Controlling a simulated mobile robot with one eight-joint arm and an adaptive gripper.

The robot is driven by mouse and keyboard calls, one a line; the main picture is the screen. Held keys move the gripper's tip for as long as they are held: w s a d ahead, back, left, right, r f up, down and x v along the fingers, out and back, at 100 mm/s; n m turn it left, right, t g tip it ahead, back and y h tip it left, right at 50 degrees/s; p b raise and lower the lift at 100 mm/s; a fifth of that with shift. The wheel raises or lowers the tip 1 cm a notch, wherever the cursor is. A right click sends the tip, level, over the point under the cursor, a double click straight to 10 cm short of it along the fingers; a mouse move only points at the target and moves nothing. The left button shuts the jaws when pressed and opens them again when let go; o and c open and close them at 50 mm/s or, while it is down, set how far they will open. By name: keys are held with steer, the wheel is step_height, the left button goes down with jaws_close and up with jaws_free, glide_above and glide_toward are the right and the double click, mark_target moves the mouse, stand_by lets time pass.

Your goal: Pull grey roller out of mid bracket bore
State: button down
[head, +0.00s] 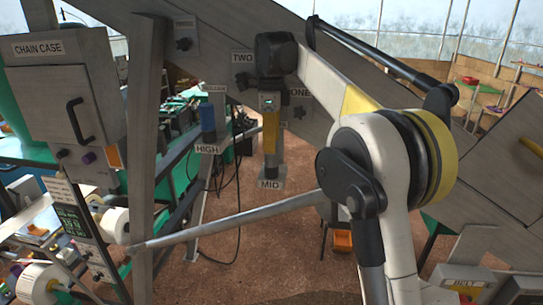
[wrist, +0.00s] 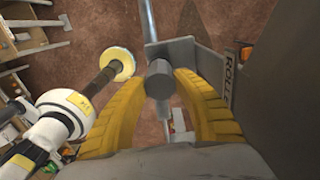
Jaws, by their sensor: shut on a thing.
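My gripper (head: 270,150) points down over the mid bracket (head: 271,184), which carries a MID label. In the wrist view, the yellow fingers of my gripper (wrist: 160,88) are shut on the grey roller (wrist: 159,77), one on each side. The roller's round end faces the wrist camera. The bracket shows there as a grey plate (wrist: 182,50) just beyond the roller. In the head view, only a short dark part of the roller (head: 271,171) shows between the fingers and the bracket. I cannot tell how deep the roller sits in the bore.
A blue roller (head: 208,120) stands in the HIGH bracket (head: 206,148) to the left. A slanted grey beam (head: 330,100) with TWO and ONE labels runs behind my gripper. A grey post (head: 146,150) and the chain case (head: 62,90) stand at the left. Cables hang below the beam.

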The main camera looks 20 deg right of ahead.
steer(key=shift+r+p, duration=0.75)
stand_by(0.8)
steer(key=shift+r+p, duration=1.35)
steer(key=shift+r, duration=0.15)
steer(key=shift+r+p, duration=1)
steer(key=shift+r, duration=0.45)
